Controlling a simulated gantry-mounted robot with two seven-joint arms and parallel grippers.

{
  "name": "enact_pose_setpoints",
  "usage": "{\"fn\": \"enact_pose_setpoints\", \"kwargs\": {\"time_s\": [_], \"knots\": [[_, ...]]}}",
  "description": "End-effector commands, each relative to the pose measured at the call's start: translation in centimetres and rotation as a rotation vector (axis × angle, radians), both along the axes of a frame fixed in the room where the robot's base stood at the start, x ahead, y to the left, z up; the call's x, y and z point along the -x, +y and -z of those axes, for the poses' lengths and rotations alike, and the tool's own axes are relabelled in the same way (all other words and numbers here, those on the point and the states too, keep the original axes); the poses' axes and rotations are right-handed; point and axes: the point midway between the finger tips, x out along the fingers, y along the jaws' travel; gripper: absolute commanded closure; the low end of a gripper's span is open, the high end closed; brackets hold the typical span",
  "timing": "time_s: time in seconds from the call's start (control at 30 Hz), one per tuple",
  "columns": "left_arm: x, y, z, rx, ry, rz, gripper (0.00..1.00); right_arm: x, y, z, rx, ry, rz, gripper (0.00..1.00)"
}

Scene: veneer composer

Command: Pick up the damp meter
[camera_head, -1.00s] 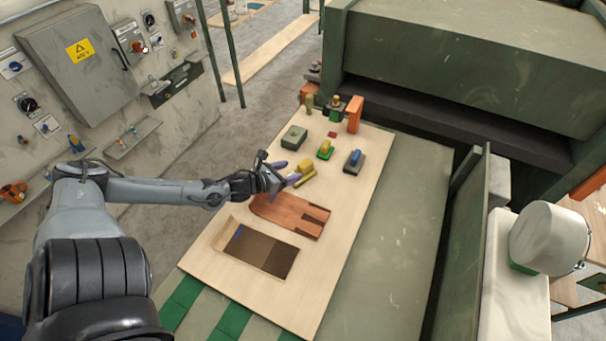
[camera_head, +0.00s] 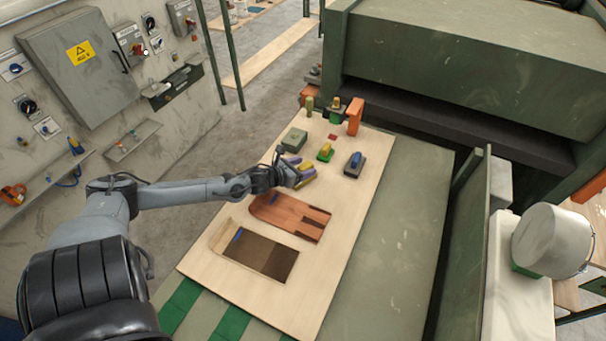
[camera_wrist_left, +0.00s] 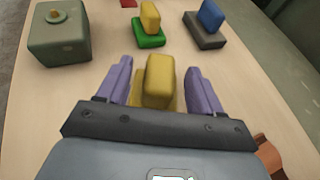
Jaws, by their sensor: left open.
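A yellow block-shaped tool (camera_head: 307,170), which seems to be the damp meter, stands on the pale wooden board (camera_head: 345,215). My left gripper (camera_head: 303,172) is open, with one purple finger on each side of this yellow tool. In the left wrist view the yellow tool (camera_wrist_left: 158,78) sits between the two fingers of the left gripper (camera_wrist_left: 157,68), with a gap showing on both sides. Its lower part is hidden by the gripper body. My right gripper is not in view.
Beyond the gripper stand a grey-green box (camera_head: 294,139), a green-based block with a yellow top (camera_head: 325,151) and a grey block with a blue top (camera_head: 354,163). Reddish veneer (camera_head: 291,215) and a brown sample panel (camera_head: 262,252) lie nearer. The board's right side is clear.

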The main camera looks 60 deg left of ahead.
Motion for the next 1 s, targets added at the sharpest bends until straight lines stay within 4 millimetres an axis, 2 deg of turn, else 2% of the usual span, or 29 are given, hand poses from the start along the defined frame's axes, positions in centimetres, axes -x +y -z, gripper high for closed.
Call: {"fn": "enact_pose_setpoints", "kwargs": {"time_s": [0.23, 0.6, 1.0], "knots": [[-1.7, 0.3, 0.6, 0.001, -0.002, 0.0, 0.34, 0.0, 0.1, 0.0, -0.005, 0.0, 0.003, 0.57], [-1.9, 0.3, 0.9, 0.001, 0.001, 0.001, 0.36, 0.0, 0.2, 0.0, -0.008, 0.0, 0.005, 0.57], [-1.9, 0.3, 0.8, 0.0, -0.001, 0.001, 0.95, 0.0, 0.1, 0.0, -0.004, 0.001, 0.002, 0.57]]}}
